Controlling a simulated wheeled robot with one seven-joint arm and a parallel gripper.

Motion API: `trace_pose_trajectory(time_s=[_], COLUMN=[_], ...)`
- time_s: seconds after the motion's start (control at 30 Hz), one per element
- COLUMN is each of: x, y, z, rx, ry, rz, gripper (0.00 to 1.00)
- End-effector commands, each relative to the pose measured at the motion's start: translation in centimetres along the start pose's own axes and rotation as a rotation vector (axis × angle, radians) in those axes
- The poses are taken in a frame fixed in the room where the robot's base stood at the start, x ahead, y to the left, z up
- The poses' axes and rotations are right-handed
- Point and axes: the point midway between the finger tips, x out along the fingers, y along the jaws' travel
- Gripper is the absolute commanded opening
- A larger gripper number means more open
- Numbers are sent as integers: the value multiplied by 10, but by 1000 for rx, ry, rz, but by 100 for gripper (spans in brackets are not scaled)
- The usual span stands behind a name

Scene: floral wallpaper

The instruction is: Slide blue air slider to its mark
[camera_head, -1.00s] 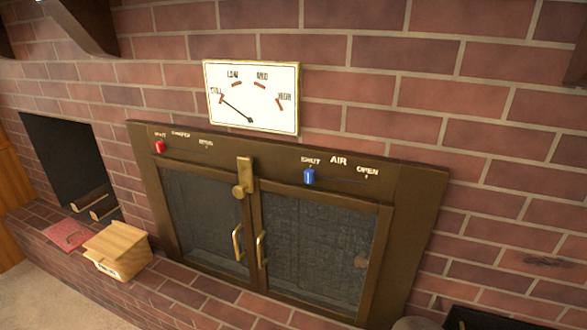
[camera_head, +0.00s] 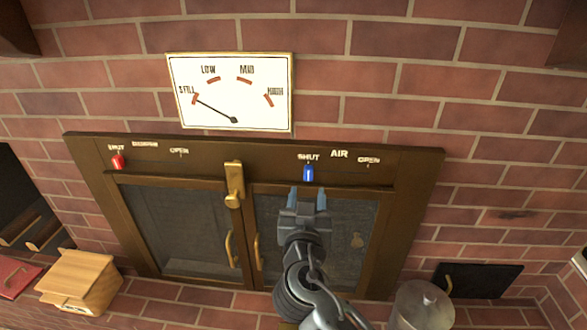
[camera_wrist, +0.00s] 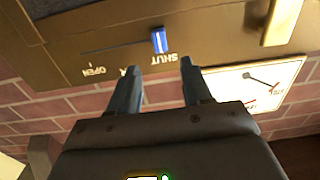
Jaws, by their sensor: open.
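The blue air slider (camera_head: 308,173) sits at the SHUT end of its track on the bronze fireplace frame. The OPEN mark (camera_head: 368,161) is at the right end of that track. My gripper (camera_head: 307,198) is open, its two fingers pointing up at the slider from just below in the head view. In the wrist view, the blue slider (camera_wrist: 158,40) lies ahead of and between the lines of the two spread fingers (camera_wrist: 160,75). The fingers look empty and apart from the slider.
A red damper slider (camera_head: 118,162) sits at its SHUT label on the left. A brass latch (camera_head: 234,184) and door handles are left of my gripper. A gauge (camera_head: 232,92) hangs above, its needle near STILL. A wooden box (camera_head: 80,281) and glass jar (camera_head: 422,306) stand lower down.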

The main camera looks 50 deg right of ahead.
Motion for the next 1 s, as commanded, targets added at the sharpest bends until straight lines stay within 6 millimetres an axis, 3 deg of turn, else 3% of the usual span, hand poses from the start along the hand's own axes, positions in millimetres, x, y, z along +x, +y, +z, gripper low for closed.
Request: trace_pose_trajectory(time_s=[0.17,0.6,1.0], x=[13,73,81], y=[0,1,1], z=[-6,-6,-4], rx=[9,7,7], ry=[11,10,9], rz=[16,14,12], gripper=[49,49,49])
